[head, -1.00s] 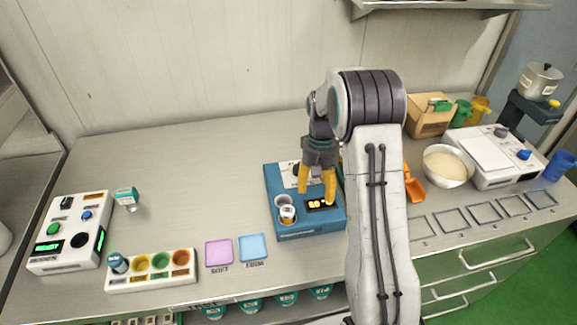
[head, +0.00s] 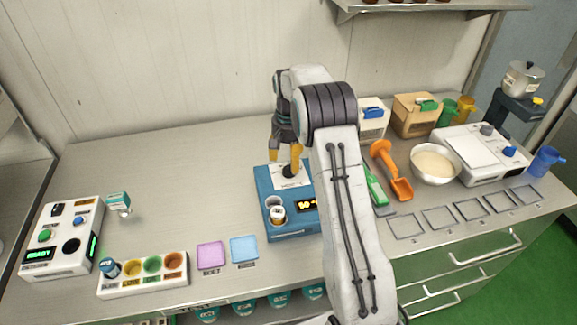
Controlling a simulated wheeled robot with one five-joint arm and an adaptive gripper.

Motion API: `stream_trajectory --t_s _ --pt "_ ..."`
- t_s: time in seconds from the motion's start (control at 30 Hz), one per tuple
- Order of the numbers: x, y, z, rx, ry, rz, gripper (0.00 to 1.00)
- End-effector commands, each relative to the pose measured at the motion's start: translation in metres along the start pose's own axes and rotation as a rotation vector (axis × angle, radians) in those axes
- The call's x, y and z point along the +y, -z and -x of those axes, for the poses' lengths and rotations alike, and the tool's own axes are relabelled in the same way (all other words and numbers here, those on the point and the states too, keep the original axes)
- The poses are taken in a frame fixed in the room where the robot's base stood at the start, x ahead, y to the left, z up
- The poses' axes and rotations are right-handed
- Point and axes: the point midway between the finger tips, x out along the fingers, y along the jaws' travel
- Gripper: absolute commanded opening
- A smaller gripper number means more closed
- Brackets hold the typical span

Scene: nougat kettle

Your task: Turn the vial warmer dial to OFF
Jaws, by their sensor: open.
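The vial warmer (head: 285,229) is a blue box on the counter with a lit orange display and round wells at its front left. A small vial (head: 278,214) with a pale label stands in one well. Its dial (head: 289,171) is a black knob on a white plate at the back of the top. My gripper (head: 285,157) points down with its yellow fingers apart, just above and behind the dial. One finger overlaps the dial in the picture; I cannot tell whether they touch. The markings on the plate are too small to read.
A white device (head: 62,238) with a green READY screen and a rack of coloured wells (head: 142,284) stand at left. Purple (head: 211,255) and blue (head: 244,249) pads lie in front. An orange scoop (head: 390,168), bowl (head: 449,178) and boxes stand right of my arm.

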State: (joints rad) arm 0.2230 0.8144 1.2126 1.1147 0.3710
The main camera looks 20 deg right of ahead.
Motion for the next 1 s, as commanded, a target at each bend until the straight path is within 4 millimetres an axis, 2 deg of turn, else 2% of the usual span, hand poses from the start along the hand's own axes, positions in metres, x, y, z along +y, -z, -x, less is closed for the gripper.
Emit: stream_trajectory --t_s 0.3,0.77,1.0 --pt "0.000 0.000 -0.030 -0.001 0.000 0.001 0.62" --pt "0.000 0.000 -0.036 0.000 0.000 0.002 0.62" --pt "0.000 0.000 -0.036 0.000 0.000 0.002 0.41"
